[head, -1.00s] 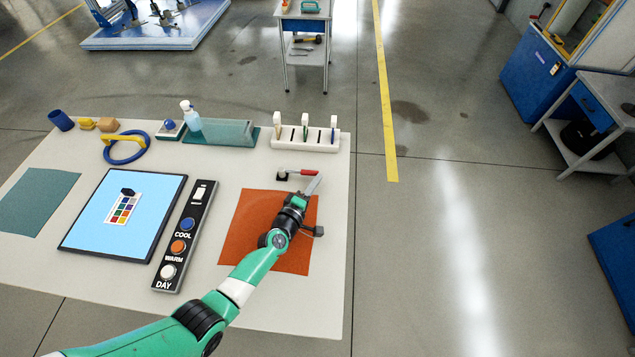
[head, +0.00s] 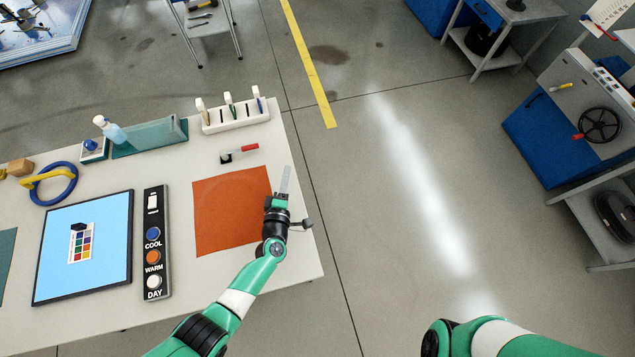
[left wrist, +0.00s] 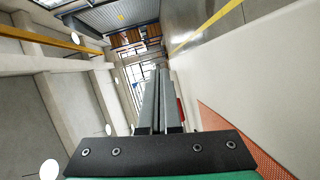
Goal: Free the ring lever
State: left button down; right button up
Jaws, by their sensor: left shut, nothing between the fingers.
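A blue ring (head: 66,183) with a yellow bar (head: 47,176) lies at the left of the table in the head view; I cannot tell what holds the bar. A small lever with a red handle (head: 249,148) and a dark base lies behind the orange mat. My left gripper (head: 286,170) is shut and empty near the table's right edge, just right of the mat and well away from the ring. Its closed fingers (left wrist: 160,73) also show in the left wrist view, with a bit of red beside them. My right gripper is out of view; only my right arm shows.
The orange mat (head: 232,210) is bare. A switch panel (head: 155,201) and a screen (head: 55,270) lie left of it. A white rack (head: 238,123), a glassy teal tray (head: 150,140) and a spray bottle (head: 111,130) stand along the back. Floor is open to the right.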

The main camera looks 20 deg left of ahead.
pick_arm(q)
jog(key=s+d+r+p, duration=0.1)
jog(key=d, duration=0.9)
jog(key=shift+s+d+r, duration=0.15)
jog(key=shift+r, duration=0.05)
